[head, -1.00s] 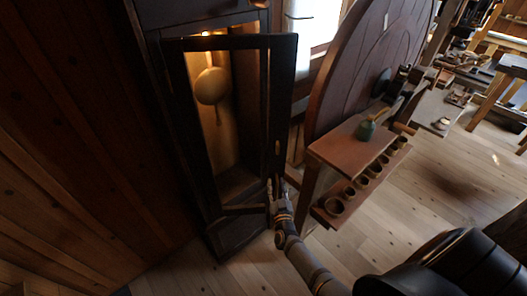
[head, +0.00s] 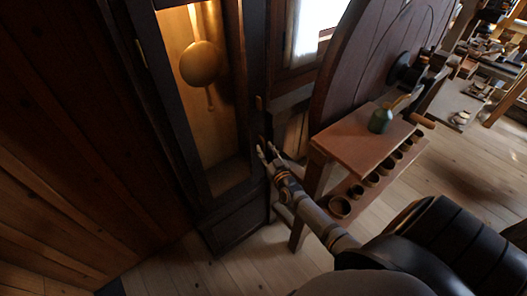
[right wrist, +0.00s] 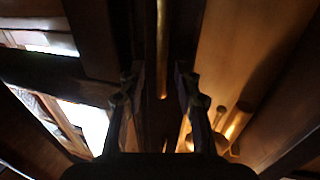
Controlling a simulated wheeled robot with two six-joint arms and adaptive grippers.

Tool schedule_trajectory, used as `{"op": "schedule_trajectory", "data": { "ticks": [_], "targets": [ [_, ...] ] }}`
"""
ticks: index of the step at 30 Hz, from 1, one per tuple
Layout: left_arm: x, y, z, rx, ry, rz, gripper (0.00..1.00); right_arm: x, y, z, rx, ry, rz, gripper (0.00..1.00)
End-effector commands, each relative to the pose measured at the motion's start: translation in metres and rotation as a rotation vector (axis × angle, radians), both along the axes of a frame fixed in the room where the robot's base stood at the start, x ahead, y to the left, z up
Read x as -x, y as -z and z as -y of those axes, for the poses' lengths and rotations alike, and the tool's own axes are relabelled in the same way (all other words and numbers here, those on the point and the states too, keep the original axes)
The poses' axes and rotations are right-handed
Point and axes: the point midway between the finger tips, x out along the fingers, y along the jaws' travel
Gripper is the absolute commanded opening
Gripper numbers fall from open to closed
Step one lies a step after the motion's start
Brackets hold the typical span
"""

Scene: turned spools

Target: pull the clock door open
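The tall dark clock stands at the left of the head view, with its round brass pendulum (head: 200,63) in the lit case. Its dark door frame (head: 252,60) seems to lie close against the case; any small gap cannot be made out. A small brass handle (head: 259,103) sits on the right stile. My right gripper (head: 266,149) is just below the handle in this view, fingers apart. In the right wrist view a brass bar (right wrist: 162,50), probably the handle, shows between the parted fingers (right wrist: 158,85); contact cannot be told. My left gripper is out of view.
Pale floor (head: 250,265) lies clear before the clock.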

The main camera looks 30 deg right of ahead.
Motion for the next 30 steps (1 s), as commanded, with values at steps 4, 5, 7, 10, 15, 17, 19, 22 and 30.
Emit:
{"op": "schedule_trajectory", "data": {
  "ticks": [4, 5, 7, 10, 15, 17, 19, 22, 30],
  "targets": [
    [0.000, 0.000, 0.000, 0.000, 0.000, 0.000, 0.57, 0.000, 0.000, 0.000, 0.000, 0.000, 0.000, 0.33],
    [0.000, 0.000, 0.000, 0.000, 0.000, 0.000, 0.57, 0.000, 0.000, 0.000, 0.000, 0.000, 0.000, 0.33],
    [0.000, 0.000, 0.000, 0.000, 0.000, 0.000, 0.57, 0.000, 0.000, 0.000, 0.000, 0.000, 0.000, 0.33],
    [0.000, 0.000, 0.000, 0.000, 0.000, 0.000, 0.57, 0.000, 0.000, 0.000, 0.000, 0.001, 0.000, 0.33],
    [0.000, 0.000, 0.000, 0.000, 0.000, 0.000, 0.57, 0.013, 0.038, -0.003, 0.000, -0.007, -0.087, 0.33],
    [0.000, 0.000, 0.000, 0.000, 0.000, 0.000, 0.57, 0.027, 0.071, -0.006, -0.001, -0.015, -0.165, 0.33],
    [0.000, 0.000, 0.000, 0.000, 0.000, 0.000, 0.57, 0.052, 0.119, -0.011, -0.005, -0.026, -0.286, 0.33],
    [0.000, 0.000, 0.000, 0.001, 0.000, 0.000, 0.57, 0.099, 0.191, -0.019, -0.011, -0.041, -0.474, 0.33],
    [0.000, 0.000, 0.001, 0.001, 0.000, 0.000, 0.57, 0.282, 0.347, -0.049, -0.036, -0.076, -0.999, 0.33]
  ]
}}
